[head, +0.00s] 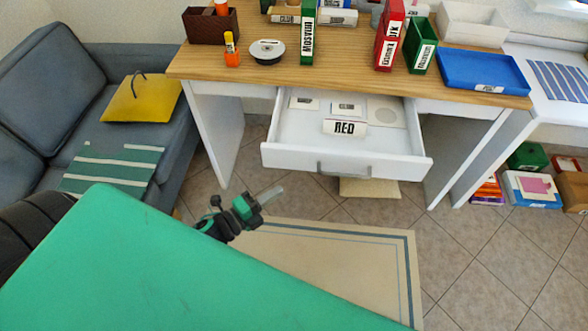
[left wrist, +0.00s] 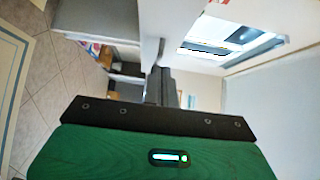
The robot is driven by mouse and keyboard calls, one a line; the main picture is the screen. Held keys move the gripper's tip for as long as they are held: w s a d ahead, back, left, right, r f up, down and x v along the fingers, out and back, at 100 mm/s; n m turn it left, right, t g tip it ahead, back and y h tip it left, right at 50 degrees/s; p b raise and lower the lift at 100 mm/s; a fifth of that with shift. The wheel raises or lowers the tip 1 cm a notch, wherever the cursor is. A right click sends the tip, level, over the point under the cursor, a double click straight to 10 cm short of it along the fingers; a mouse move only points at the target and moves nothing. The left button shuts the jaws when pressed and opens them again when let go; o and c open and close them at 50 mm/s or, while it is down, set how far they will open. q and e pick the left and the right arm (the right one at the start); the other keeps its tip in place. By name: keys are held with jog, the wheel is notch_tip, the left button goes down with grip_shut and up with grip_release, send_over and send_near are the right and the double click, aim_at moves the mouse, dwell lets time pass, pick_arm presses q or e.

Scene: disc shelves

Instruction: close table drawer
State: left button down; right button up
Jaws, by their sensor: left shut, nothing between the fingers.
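The table drawer (head: 290,158) is pulled out from the white table with a wooden top (head: 230,66). It has a grey handle (head: 357,170) on its front. Inside lie a white box marked RED (head: 345,127) and several flat items. My left gripper (head: 268,197) is shut and empty, in front of the drawer, left of the handle and apart from it in the head view. In the left wrist view the shut fingers (left wrist: 158,84) point toward white furniture surfaces; which part is hard to tell. My right gripper is not in view.
The tabletop holds a blue tray (head: 483,72), upright red, green and white boxes, and a brown box (head: 210,26). A blue-grey sofa (head: 50,85) with a yellow bag (head: 140,98) stands left. A beige rug (head: 330,260) covers open tiled floor in front.

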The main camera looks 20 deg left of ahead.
aim_at(306, 162)
pick_arm(q)
jog(key=x, duration=0.2)
jog(key=a+p+x, duration=0.1)
jog(key=x, duration=0.2)
jog(key=w+x, duration=0.1)
jog(key=x, duration=0.2)
jog(key=shift+w+a, duration=0.1)
jog(key=shift+a, duration=0.2)
jog(key=shift+w+a, duration=0.2)
jog(key=shift+w, duration=0.35)
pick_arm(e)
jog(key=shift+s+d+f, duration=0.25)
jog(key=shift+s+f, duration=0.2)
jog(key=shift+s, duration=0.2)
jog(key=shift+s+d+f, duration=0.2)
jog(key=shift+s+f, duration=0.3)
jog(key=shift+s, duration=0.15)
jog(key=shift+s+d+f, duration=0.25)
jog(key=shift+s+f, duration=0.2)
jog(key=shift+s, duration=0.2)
